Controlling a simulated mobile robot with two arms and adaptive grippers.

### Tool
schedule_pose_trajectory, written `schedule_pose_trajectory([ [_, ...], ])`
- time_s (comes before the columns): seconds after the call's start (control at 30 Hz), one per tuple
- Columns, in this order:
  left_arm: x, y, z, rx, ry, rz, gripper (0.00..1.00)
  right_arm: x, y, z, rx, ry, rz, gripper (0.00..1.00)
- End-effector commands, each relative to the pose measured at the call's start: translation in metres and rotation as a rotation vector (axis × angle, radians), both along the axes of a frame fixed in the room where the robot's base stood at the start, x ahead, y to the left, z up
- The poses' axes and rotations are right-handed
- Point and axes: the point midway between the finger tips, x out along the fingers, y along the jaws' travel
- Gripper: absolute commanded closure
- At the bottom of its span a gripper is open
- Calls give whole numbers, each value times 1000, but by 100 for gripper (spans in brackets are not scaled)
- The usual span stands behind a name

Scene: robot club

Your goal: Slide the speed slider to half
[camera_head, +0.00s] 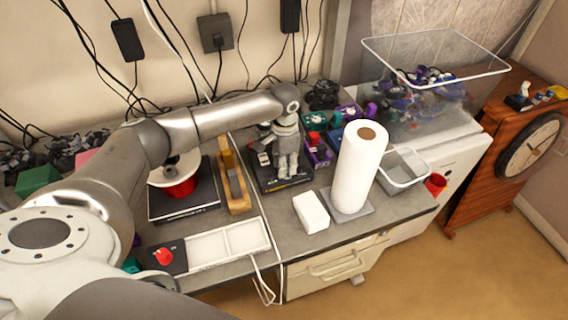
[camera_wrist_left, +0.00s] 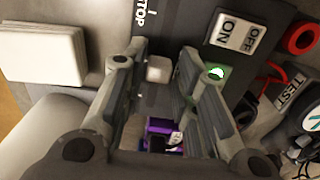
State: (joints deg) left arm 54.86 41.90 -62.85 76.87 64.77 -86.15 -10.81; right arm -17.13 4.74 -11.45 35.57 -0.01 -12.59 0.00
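The speed slider's small white knob (camera_wrist_left: 159,69) shows in the left wrist view on a dark control panel (camera_wrist_left: 188,20), with the word STOP printed beyond it. My left gripper (camera_wrist_left: 157,70) is open, with one finger on each side of the knob; a narrow gap seems to show on both sides. In the head view my left gripper (camera_head: 287,172) points down over the dark panel (camera_head: 266,184) and hides much of it, including the knob. An ON/OFF switch (camera_wrist_left: 238,32) is beside the right finger. My right gripper is not in view.
A paper towel roll (camera_head: 360,168) and a white box (camera_head: 311,212) stand right of the panel. Purple bins (camera_head: 320,150) are behind.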

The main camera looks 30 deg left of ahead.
Motion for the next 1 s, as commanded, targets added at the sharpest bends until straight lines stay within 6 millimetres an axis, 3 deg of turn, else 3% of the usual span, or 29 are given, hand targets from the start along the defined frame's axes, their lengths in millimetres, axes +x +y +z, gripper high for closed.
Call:
schedule_pose_trajectory([
  [0.47,0,-1,6,-1,0,-1,59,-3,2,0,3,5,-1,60],
  [1.0,1,-1,106,-1,-2,0,59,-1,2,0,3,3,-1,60],
])
